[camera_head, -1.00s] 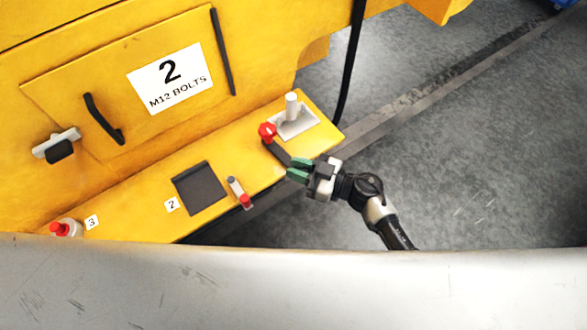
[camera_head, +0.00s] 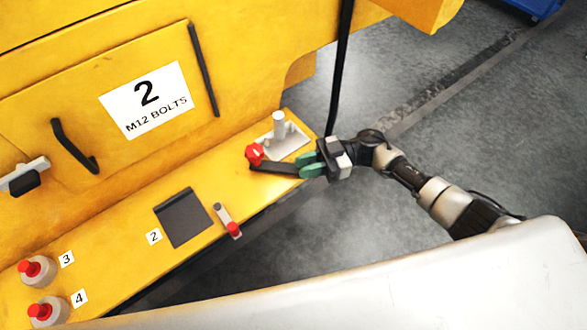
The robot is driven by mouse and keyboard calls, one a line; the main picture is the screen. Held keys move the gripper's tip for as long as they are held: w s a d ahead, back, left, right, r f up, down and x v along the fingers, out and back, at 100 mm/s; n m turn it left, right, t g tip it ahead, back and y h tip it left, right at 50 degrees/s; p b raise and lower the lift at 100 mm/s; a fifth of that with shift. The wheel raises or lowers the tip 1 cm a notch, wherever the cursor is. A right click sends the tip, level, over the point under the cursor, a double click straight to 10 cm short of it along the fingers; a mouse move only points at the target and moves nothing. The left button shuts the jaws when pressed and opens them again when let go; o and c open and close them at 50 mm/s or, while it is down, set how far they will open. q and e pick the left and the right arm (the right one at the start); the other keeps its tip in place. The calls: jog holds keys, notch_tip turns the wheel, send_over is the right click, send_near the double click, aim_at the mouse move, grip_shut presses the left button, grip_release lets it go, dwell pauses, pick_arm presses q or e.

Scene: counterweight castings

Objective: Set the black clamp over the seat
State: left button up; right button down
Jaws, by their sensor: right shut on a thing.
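The black clamp (camera_head: 278,168) is a dark flat bar with a red knob (camera_head: 254,154) at its left end. My right gripper (camera_head: 311,165) has its green fingertips shut on the bar's right end, at the ledge's front edge. The clamp lies over the yellow ledge, just in front of a pale plate with an upright post (camera_head: 279,124). I cannot tell whether the clamp touches the ledge. A dark square pad (camera_head: 184,217) lies by the label 2. Which of these is the seat is not clear. My left gripper is not in view.
A small grey lever with a red end (camera_head: 228,221) stands right of the pad. Two red-topped round parts (camera_head: 36,271) sit by labels 3 and 4. A black cable (camera_head: 341,70) hangs behind the gripper. A pale surface (camera_head: 400,275) fills the lower right.

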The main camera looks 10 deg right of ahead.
jog(key=shift+w+g, duration=0.1)
jog(key=shift+g, duration=0.3)
jog(key=c, duration=1)
grip_release()
jog(key=shift+w+d+f, duration=0.1)
jog(key=shift+d, duration=0.4)
jog(key=shift+w+d+b, duration=0.2)
jog(key=shift+d+b, duration=0.45)
jog(key=shift+d, duration=1)
jog(key=shift+w+d+b, duration=0.25)
jog(key=shift+d+b, duration=0.4)
jog(key=shift+d, duration=0.95)
jog(key=shift+w+d+b, duration=0.2)
jog(key=shift+d+b, duration=0.45)
jog(key=shift+d, duration=1)
jog(key=shift+c, duration=0.2)
